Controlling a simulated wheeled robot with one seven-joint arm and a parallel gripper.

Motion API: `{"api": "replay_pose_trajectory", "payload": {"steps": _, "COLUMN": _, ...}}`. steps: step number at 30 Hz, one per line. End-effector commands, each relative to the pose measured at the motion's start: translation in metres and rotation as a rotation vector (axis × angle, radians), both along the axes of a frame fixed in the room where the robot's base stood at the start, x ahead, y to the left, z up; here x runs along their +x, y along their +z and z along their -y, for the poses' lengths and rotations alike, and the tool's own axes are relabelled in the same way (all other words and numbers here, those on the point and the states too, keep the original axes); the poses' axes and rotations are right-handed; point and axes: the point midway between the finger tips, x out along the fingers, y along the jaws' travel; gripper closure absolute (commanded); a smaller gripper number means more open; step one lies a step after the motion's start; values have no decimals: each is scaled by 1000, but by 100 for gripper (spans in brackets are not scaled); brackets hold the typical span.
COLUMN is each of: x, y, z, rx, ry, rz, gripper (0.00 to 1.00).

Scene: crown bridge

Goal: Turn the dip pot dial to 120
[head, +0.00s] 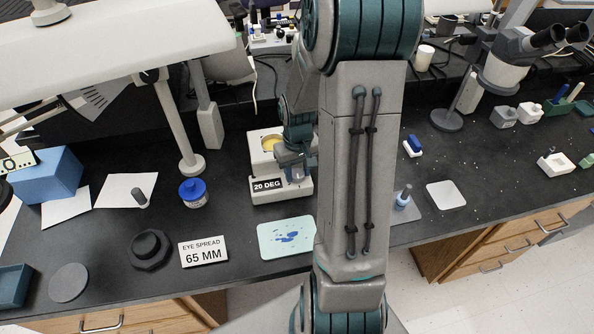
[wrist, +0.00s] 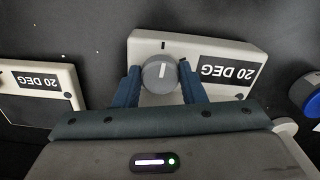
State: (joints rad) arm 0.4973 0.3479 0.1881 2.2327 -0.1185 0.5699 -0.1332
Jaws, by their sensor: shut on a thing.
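The dip pot (head: 263,196) is a pale box with a "20 DEG" label on its front and a yellow round well in its top. In the wrist view, the pot (wrist: 205,50) appears upside down, with its grey round dial (wrist: 156,85) beside the label. A white line on the dial points up in that view, roughly toward a dark tick on the box. My gripper (wrist: 160,76) has one blue finger on each side of the dial and is shut on it.
A second pale box (wrist: 40,82), also labelled "20 DEG", stands nearby in the wrist view; my arm hides that area in the head view. A blue-lidded jar (head: 193,192) stands left of the pot. A blue-stained tray (head: 270,250) lies in front.

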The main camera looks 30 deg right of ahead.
Motion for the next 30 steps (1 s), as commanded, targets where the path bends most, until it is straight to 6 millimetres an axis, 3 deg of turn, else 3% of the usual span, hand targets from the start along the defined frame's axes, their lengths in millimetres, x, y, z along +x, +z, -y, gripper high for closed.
{"api": "replay_pose_trajectory", "payload": {"steps": 30, "x": 2, "y": 0, "z": -4, "rx": 0, "ry": -794, "rz": -1, "gripper": 86}}
